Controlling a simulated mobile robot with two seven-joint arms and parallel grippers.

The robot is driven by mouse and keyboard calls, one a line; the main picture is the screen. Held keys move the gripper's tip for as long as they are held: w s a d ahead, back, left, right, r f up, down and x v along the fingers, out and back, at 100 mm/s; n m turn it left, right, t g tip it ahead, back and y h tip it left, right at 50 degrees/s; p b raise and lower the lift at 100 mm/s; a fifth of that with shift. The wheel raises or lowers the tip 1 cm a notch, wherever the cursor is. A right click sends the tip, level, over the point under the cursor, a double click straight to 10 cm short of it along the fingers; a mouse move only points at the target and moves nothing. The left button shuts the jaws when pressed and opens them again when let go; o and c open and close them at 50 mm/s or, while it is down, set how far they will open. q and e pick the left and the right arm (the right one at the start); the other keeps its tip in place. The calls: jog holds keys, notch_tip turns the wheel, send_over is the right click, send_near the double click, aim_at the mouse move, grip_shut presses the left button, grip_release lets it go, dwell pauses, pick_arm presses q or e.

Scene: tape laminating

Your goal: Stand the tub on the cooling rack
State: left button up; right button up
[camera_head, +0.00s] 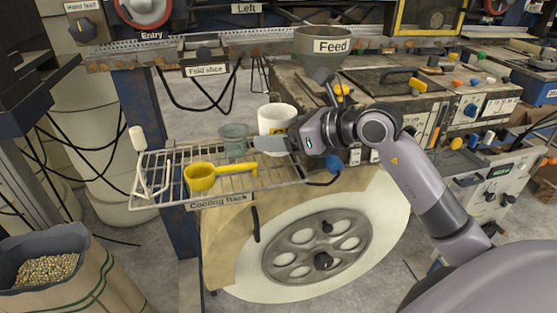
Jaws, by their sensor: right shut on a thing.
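The white tub (277,117), with a yellow mark low on its side, is upright at the back right corner of the cooling rack (223,204). My right gripper (276,145) reaches in from the right and is shut on the tub. Its grey finger covers the lower front of the tub, so I cannot tell whether the base touches the rack wires. My left gripper is not in view.
On the rack, a yellow scoop (202,177) lies at the front and a greenish translucent cup (234,140) stands behind it, left of the tub. A metal Feed funnel (322,64) is above right. The rack's left part has bare wires.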

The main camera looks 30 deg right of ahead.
aim_at(279, 174)
jog(key=shift+f, duration=3.05)
jog(key=shift+f+b, duration=0.2)
jog(key=shift+b, duration=0.15)
jog(key=o, duration=0.8)
